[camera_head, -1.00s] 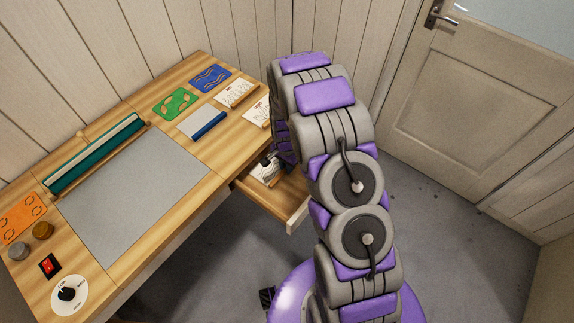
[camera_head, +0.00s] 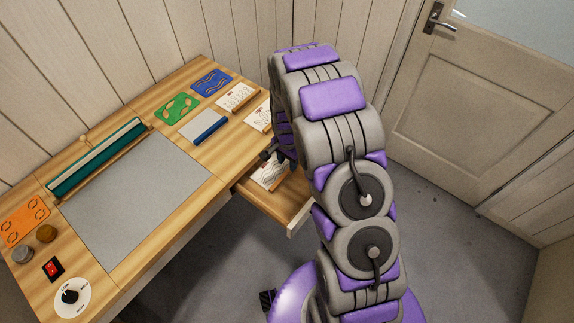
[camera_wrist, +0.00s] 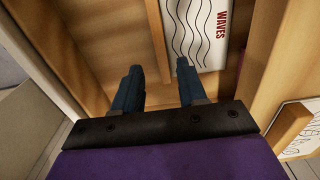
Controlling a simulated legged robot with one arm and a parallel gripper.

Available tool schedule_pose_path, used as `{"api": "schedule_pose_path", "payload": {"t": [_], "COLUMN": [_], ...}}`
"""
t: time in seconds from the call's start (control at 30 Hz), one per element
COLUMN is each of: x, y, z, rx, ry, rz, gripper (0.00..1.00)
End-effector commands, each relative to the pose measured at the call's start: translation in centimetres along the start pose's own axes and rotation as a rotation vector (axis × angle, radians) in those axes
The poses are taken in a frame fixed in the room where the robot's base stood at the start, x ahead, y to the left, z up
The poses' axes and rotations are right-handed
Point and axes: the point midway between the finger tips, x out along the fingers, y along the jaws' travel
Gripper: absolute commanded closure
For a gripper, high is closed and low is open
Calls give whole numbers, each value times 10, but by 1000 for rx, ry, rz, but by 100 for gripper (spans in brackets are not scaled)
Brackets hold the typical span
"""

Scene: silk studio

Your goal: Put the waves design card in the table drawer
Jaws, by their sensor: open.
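The waves design card (camera_wrist: 208,30), white with wavy black lines and red WAVES lettering, lies inside the open table drawer (camera_head: 289,206). A wooden strip (camera_wrist: 157,42) runs along one edge of the card. The card also shows in the head view (camera_head: 268,174), partly hidden by my arm. In the wrist view my gripper (camera_wrist: 158,72) is open and empty, its two dark fingers apart over the drawer. One fingertip overlaps the card's lower edge in the picture; I cannot tell whether it touches.
Two more white cards (camera_head: 235,97) with wooden strips stay on the tabletop behind the drawer. Green (camera_head: 177,107) and blue (camera_head: 211,82) design cards and a grey, blue-edged tool (camera_head: 204,126) lie nearby. A grey mat (camera_head: 140,190) covers the table's middle. A door (camera_head: 480,100) stands right.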

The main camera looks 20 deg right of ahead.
Motion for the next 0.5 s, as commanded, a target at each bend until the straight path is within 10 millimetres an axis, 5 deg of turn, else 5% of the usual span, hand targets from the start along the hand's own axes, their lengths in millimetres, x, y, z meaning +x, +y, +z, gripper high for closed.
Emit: {"api": "schedule_pose_path", "payload": {"t": [0.2, 0.5], "x": [-48, -68], "y": [-1, 0], "z": [-1, 0], "rx": [1, -6], "ry": [3, 2], "rz": [-4, -2], "gripper": [59, 59]}}
